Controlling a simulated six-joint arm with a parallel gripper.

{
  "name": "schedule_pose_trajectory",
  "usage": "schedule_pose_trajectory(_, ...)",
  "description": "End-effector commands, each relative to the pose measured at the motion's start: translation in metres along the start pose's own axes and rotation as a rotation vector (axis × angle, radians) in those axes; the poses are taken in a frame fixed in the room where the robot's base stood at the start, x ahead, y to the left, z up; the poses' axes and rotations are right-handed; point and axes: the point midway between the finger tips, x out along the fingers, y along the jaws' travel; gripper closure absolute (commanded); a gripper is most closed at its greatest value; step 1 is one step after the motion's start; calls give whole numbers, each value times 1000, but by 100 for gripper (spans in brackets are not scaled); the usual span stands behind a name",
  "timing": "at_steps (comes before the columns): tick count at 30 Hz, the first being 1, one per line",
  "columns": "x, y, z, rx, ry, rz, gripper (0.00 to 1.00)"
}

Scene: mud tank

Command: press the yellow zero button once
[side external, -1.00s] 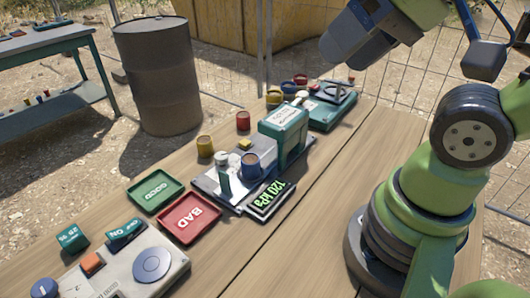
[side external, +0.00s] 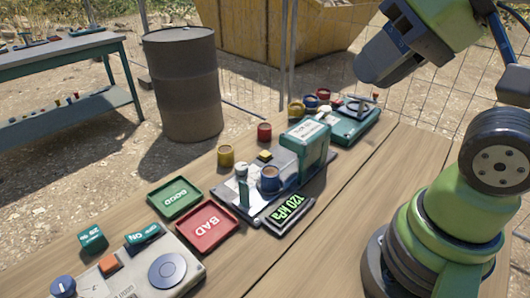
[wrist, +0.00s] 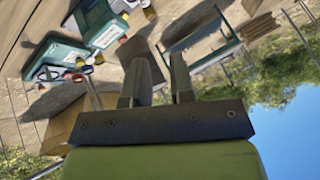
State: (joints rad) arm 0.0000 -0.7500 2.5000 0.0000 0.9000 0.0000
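The yellow button (side external: 265,155) is a small square cap on the grey plate of the tester (side external: 236,188), between the white-topped post and the teal box. Nothing covers it in the side view; I cannot make it out in the wrist view. My gripper (wrist: 160,78) shows two grey fingers with a clear gap between them, and nothing is held. In the side view my gripper's dark body hangs high at the upper right, well apart from the button. The display (side external: 290,207) on the tester reads 120 kPa.
A blue cup (side external: 270,180) stands on the plate beside the button, and the teal box (side external: 306,150) rises to its right. Green GOOD (side external: 174,197) and red BAD trays (side external: 207,227) lie at left.

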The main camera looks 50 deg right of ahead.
Motion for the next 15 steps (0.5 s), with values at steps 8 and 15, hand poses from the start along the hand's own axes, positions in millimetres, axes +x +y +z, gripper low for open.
schedule_pose_trajectory(8, 0, 0, 0, 0, 0, 0, 100)
schedule_pose_trajectory(15, 0, 0, 0, 0, 0, 0, 100)
